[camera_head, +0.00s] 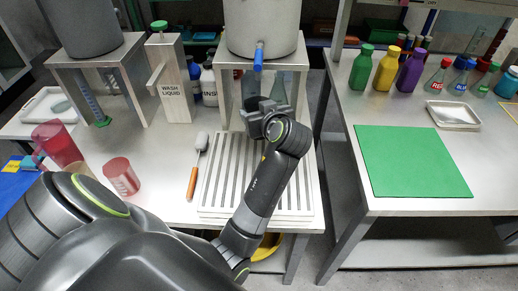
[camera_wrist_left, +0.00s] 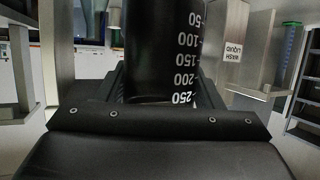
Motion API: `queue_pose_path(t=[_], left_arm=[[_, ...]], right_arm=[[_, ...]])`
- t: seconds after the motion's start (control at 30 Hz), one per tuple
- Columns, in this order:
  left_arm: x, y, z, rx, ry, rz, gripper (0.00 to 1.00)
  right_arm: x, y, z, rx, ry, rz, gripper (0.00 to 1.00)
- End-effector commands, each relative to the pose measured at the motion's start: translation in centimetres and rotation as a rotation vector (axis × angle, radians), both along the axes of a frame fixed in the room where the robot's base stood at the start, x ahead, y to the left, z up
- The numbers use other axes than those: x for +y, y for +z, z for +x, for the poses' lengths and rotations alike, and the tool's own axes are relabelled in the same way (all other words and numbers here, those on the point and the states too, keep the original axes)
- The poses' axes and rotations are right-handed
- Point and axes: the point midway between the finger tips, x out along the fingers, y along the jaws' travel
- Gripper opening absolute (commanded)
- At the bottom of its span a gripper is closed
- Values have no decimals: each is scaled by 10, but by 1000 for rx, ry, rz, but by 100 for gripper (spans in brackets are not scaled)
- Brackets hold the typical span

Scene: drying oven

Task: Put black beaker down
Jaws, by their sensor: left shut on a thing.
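My left gripper (camera_head: 264,116) is above the slatted white rack (camera_head: 212,178), near its far edge and in front of the right tank stand. It is shut on the black beaker (camera_wrist_left: 160,45), which fills the upper middle of the left wrist view with white graduation marks from 50 to 250. In the head view the beaker is mostly hidden by the gripper and wrist, so I cannot tell whether it touches the rack. My right gripper is not in view.
A brush (camera_head: 196,165) lies left of the rack. A red beaker (camera_head: 121,177) and a red pitcher (camera_head: 58,143) stand further left. A wash liquid post (camera_head: 171,88) stands behind. A green mat (camera_head: 412,161) lies clear on the right table.

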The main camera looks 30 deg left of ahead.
Motion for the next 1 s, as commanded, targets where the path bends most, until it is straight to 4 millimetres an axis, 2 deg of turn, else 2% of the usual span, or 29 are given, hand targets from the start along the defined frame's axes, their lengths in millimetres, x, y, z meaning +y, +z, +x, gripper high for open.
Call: queue_pose_path(t=[0.03,0.2,0.37,0.6,0.97,1.0], left_arm=[[0,-14,-1,8,1,-1,39],[0,-42,-1,6,-1,-1,39],[-1,-53,0,3,-2,0,39],[-1,-85,-1,5,-4,-1,39],[-1,-90,0,2,-3,-3,39],[-1,-91,0,2,-3,-3,62]], right_arm=[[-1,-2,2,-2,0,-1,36],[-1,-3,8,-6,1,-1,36],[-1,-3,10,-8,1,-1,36],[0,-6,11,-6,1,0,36],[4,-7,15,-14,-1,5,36],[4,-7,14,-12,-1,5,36]])
